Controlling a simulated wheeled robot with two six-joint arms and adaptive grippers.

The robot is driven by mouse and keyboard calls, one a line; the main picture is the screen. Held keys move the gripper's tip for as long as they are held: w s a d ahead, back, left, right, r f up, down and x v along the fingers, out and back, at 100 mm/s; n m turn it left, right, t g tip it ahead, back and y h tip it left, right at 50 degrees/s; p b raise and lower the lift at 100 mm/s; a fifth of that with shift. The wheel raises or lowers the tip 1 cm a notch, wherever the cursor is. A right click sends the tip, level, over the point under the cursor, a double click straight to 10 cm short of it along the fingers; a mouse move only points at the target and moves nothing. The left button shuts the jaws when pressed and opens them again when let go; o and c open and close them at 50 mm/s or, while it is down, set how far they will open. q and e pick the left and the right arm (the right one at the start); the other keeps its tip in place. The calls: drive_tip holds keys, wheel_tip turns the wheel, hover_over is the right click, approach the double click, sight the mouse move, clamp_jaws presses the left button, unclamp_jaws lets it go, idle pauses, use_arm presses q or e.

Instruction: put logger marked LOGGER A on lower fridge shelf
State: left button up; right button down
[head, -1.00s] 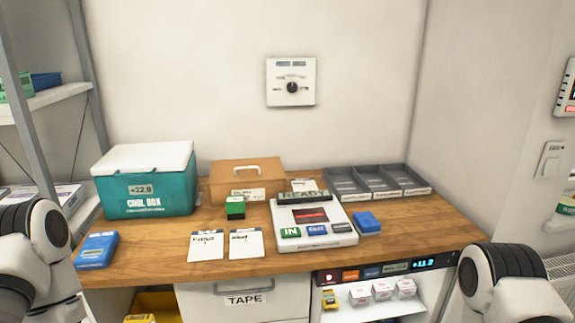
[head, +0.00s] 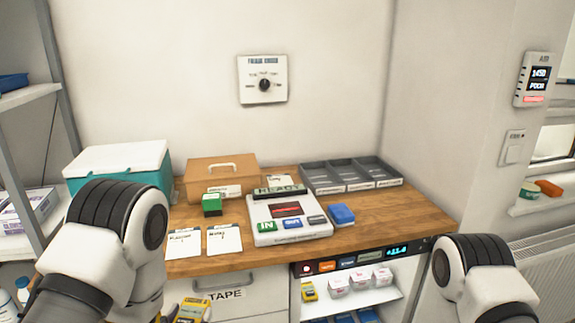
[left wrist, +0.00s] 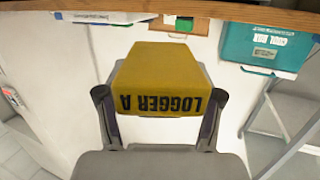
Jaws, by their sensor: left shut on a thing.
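The yellow logger (left wrist: 160,75), marked LOGGER A, fills the middle of the left wrist view, its lettering upside down there. My left gripper (left wrist: 160,98) is shut on it, one finger on each side. In the head view a yellow piece (head: 191,309), likely this logger, shows at the bottom edge beside my left arm, in front of the white drawer front. The open fridge is under the counter; its upper shelf (head: 345,302) is white. Below it, blue items (head: 345,318) show at the picture's edge; the lower shelf surface is hidden. My right gripper is out of view; only its arm shows.
Another yellow logger (head: 308,290) and several small white boxes (head: 360,280) stand on the upper shelf. The wooden counter (head: 400,215) juts over the fridge. The TAPE drawer (head: 240,294) is left of the fridge. My right arm is near the fridge's right side.

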use_arm(q)
drive_tip(key=shift+w+d+f, duration=0.25)
drive_tip(key=shift+w+d, duration=0.15)
drive_tip(key=shift+d, duration=0.2)
drive_tip(key=shift+w+d+f, duration=0.2)
drive_tip(key=shift+w+d, duration=0.2)
drive_tip(key=shift+d, duration=0.2)
drive_tip(key=shift+w+a+f+n+y, duration=0.2)
drive_tip(key=shift+a+n+y, duration=0.25)
drive_tip(key=shift+y, duration=0.15)
drive_tip(key=shift+a+f, duration=0.25)
drive_tip(key=shift+a, duration=0.1)
drive_tip(key=shift+s+d, duration=0.1)
